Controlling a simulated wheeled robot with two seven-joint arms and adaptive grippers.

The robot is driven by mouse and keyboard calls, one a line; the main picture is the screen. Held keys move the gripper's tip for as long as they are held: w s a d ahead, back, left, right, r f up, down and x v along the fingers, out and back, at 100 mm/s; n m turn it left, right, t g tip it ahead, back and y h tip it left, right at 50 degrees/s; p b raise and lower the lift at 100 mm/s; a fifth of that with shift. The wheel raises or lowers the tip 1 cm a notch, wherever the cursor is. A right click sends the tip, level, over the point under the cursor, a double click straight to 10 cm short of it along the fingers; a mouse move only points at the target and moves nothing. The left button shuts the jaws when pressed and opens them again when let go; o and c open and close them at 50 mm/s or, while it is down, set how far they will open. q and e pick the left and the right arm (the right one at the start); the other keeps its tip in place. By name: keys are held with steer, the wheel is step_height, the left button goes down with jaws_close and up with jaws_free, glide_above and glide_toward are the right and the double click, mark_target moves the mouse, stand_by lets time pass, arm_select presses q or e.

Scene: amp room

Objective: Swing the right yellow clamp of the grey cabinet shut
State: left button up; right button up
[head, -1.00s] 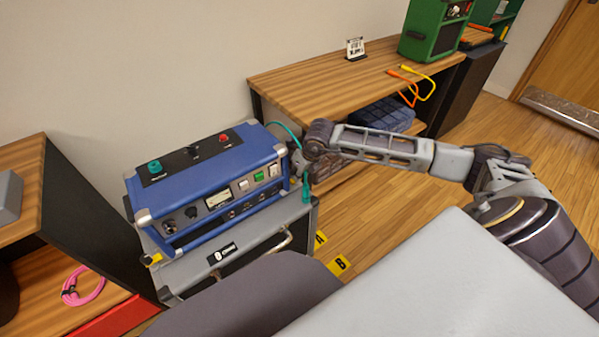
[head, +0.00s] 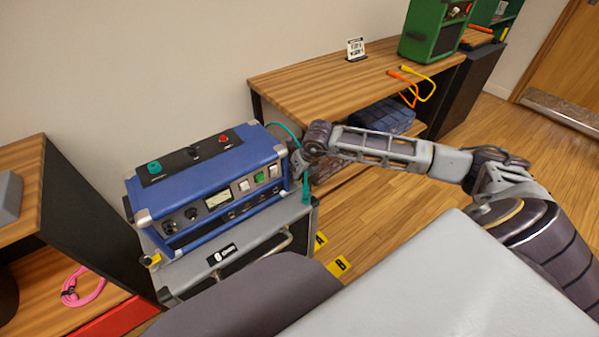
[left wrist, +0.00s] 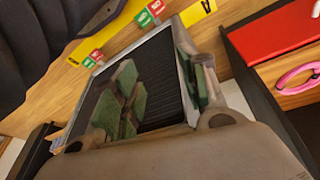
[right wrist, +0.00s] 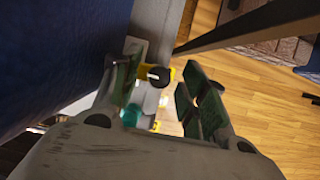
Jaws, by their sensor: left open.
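The grey cabinet (head: 210,272) stands under the blue amplifier unit (head: 205,190) in the head view. Its left yellow clamp (head: 152,260) shows at the front left. The right yellow clamp is hidden in the head view. In the right wrist view a yellow clamp with a black knob (right wrist: 154,75) lies between the fingertips of my right gripper (right wrist: 165,72). The fingers stand apart, the left one close to the knob; I cannot tell whether it touches. My right gripper is at the unit's right side. My left gripper (left wrist: 157,78) is open and empty, seen only in its wrist view.
A teal cable (head: 287,131) runs behind my right gripper. A wooden bench (head: 320,80) stands behind, with a green amp (head: 432,32) on it. A left shelf holds a pink cable (head: 82,287). Yellow floor markers (head: 338,265) lie right of the cabinet.

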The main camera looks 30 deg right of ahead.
steer(key=v, duration=1.2)
stand_by(0.4)
steer(key=shift+a, duration=0.1)
stand_by(0.5)
